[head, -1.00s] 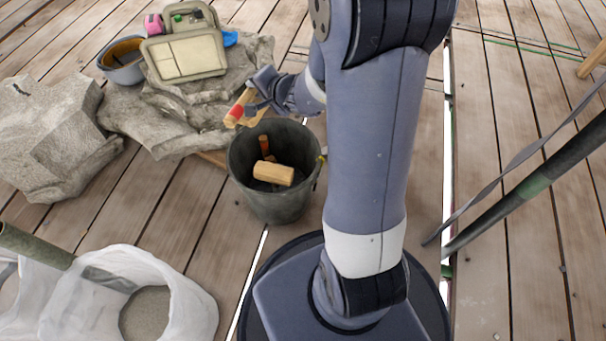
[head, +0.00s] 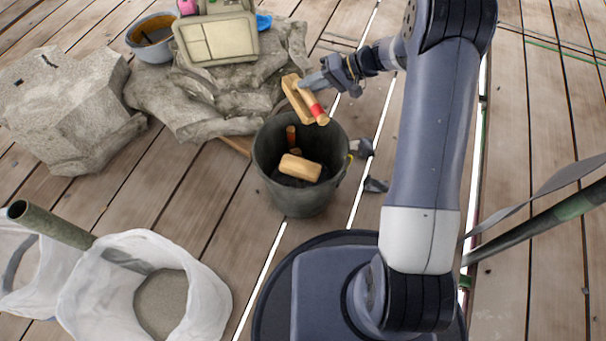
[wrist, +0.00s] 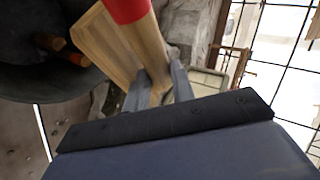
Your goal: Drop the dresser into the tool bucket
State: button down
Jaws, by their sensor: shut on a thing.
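The dresser, a wooden tool with a red band (head: 305,103), is held in the air by my gripper (head: 305,85), which is shut on it. In the head view it shows above the back rim of the tool bucket, tilted. In the wrist view the dresser (wrist: 145,40) lies between the two fingers (wrist: 155,88), its wooden block to the left and its red band at the top. The tool bucket (head: 303,200) is dark and stands upright on the planks. It holds a wooden mallet head (head: 300,167) and an orange-brown handle (head: 291,135). The bucket also shows at left in the wrist view (wrist: 40,85).
Large grey stones (head: 70,110) lie left of the bucket. A stone slab behind it bears a beige tool case (head: 217,40) and a grey bowl (head: 155,50). White sacks (head: 130,250) stand at front left. A dark pole (head: 540,220) crosses the right side.

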jog(key=s+f+n+g, duration=0.2)
jog(key=f, duration=0.1)
jog(key=s+f+n+g, duration=0.1)
jog(key=n+g, duration=0.1)
jog(key=shift+d+f+h, duration=0.3)
jog(key=shift+f+h, duration=0.1)
jog(key=shift+f+b, duration=1.35)
jog(key=shift+f, duration=1.65)
jog(key=c, duration=1.1)
grip_release()
jog(key=p+v, duration=0.3)
jog(key=v, duration=0.8)
jog(key=shift+s+a+f, duration=0.1)
